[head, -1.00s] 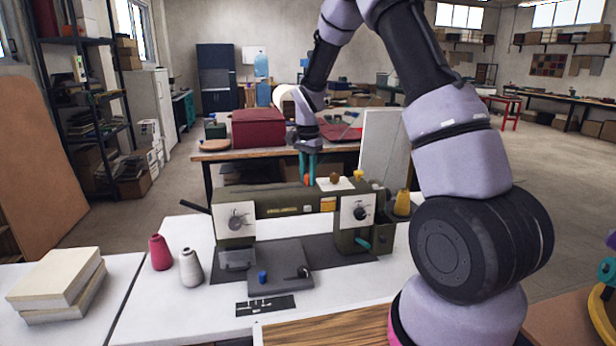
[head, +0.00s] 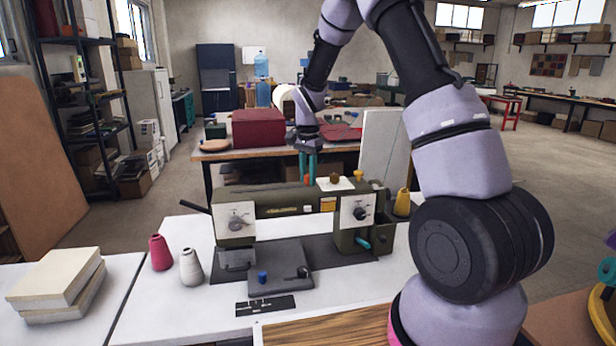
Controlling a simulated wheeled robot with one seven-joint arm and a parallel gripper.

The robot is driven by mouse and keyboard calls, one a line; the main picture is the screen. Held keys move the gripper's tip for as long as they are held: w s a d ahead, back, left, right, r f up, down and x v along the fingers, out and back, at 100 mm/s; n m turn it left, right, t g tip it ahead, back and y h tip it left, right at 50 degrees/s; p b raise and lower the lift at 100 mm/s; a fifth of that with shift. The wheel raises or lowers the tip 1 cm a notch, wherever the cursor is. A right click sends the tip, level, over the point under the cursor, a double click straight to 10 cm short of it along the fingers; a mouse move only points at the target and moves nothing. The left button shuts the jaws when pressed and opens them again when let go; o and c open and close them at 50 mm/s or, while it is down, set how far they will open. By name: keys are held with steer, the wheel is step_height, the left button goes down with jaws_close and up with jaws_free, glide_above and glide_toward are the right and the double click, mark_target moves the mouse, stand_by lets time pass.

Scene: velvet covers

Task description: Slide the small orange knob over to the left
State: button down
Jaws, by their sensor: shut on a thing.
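An olive-green sewing machine (head: 285,198) stands on the white table. My gripper (head: 308,177) is above and behind the middle of its top arm, pointing down, its two teal fingers close together. A sliver of orange, the small orange knob (head: 308,180), shows between the fingertips, and my gripper is shut on it. The fingers hide most of the knob, and its track cannot be made out.
Two brass-coloured knobs (head: 358,175) and a yellow thread cone (head: 402,203) are to the right of my fingers. A pink cone (head: 160,253) and a white cone (head: 191,267) stand at the left. A maroon box (head: 258,128) is on the table behind.

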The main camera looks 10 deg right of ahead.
mark_target(234, 192)
steer(key=a, duration=2.2)
steer(key=shift+a, duration=0.1)
steer(key=c, duration=0.6)
jaws_free()
steer(key=shift+r, duration=0.15)
step_height(234, 192, up, 11)
steer(key=shift+f, duration=0.2)
